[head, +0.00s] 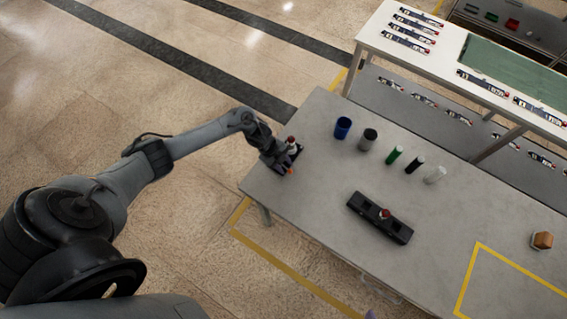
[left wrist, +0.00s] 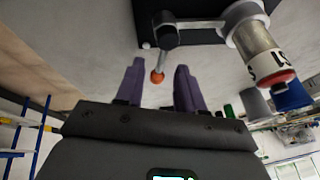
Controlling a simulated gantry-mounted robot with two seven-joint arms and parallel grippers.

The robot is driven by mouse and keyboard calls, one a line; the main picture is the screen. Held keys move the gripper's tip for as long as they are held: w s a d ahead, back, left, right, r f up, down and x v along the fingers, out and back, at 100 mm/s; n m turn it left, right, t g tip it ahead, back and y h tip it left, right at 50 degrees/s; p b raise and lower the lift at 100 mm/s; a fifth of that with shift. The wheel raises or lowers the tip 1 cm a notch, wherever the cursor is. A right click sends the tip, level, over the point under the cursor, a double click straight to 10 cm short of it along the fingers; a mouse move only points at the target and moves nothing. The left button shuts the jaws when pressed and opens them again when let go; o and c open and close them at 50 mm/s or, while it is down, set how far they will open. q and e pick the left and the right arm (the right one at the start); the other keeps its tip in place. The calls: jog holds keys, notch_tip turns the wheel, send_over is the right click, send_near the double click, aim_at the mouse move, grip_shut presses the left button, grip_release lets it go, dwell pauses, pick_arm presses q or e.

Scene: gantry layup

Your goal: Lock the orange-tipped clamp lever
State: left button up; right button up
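The clamp (head: 297,148) stands near the left corner of the grey table, partly hidden by my left gripper (head: 279,167). In the left wrist view its dark lever (left wrist: 167,32) ends in an orange ball tip (left wrist: 157,76). A metal cylinder with a red end (left wrist: 265,60) is beside it. The left gripper's two purple fingers (left wrist: 160,88) are apart, and the orange tip shows in the gap between them. I cannot tell whether either finger touches it. A small purple tip (head: 370,314) at the bottom edge of the head view looks like my right gripper; the rest is out of frame.
A white bench (head: 450,52) with several parts is behind. The table's left front is clear.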

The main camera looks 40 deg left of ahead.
pick_arm(q)
jog(key=v, duration=1)
jog(key=shift+a+r+p, duration=0.2)
jog(key=shift+p, duration=0.1)
